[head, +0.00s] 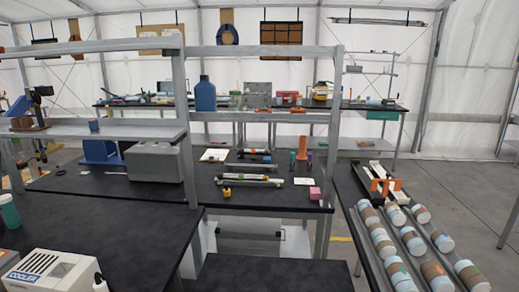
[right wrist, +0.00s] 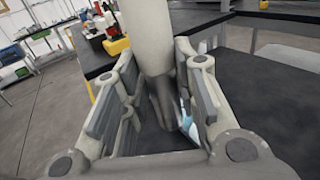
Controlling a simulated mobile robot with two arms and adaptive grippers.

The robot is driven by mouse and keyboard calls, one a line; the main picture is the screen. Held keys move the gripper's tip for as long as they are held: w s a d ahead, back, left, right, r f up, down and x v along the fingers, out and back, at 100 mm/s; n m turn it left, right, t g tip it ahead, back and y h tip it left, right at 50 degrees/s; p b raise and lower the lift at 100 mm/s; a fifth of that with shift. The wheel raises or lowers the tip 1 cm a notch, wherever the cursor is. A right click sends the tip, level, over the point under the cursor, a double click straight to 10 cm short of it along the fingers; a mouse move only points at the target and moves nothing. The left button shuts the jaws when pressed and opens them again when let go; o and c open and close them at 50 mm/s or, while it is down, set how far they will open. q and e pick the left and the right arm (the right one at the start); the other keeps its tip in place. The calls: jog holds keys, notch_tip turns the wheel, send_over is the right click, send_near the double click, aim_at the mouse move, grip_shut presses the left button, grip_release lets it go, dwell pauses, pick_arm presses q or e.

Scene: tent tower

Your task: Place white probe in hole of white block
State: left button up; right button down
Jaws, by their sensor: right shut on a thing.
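My right gripper (right wrist: 158,85) shows in the right wrist view, shut on a pale, whitish cylinder, which looks like the white probe (right wrist: 150,35). The probe runs up out of the top of the picture between the two fingers; its far end is out of view. A narrower grey part shows below it between the fingers. No white block with a hole can be made out for certain in either view. Neither of my grippers shows in the head view, and my left gripper is in no view.
A white cooler box (head: 52,272) stands at the lower left. White-lidded jars (head: 381,241) fill a rack at right. Grey floor (head: 455,190) lies open beyond it.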

jog(key=s+d+r+m+t+h, duration=0.3)
jog(key=s+d+m+t+h, duration=0.3)
jog(key=d+m+h, duration=0.4)
jog(key=shift+d+m+t+h, duration=0.3)
jog(key=shift+d+t+h, duration=0.35)
jog(key=shift+h, duration=1.55)
jog(key=shift+r, duration=0.1)
jog(key=shift+d, duration=0.1)
